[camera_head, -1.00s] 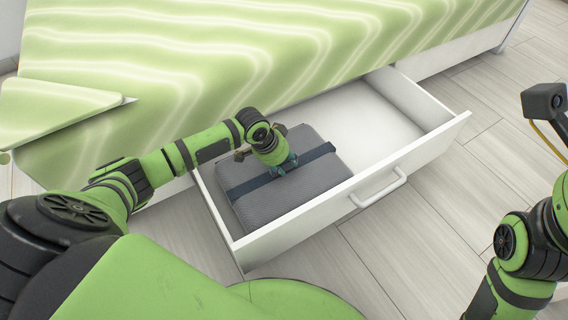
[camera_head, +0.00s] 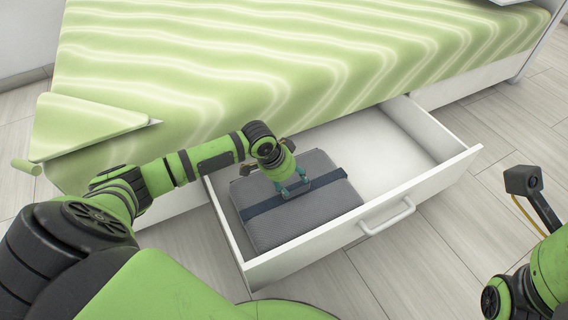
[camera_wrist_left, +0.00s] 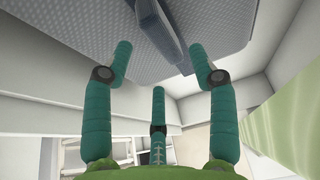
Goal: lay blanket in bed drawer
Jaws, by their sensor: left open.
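The blanket (camera_head: 290,217) is a grey, folded, textured block with a dark strap around it. It lies flat inside the left part of the open white bed drawer (camera_head: 330,240). My left gripper (camera_head: 295,192) is just above the blanket, over the strap. In the left wrist view its teal fingers (camera_wrist_left: 160,75) are spread apart, with the strap (camera_wrist_left: 165,35) and the grey blanket (camera_wrist_left: 90,35) beyond them. The fingers hold nothing. My right arm shows at the lower right of the head view, but its gripper is out of view.
The bed (camera_head: 270,70) with a green wavy cover stands behind the drawer. The drawer handle (camera_head: 387,216) is on its front. The right part of the drawer is empty. Pale plank floor (camera_head: 440,262) lies clear in front and to the right.

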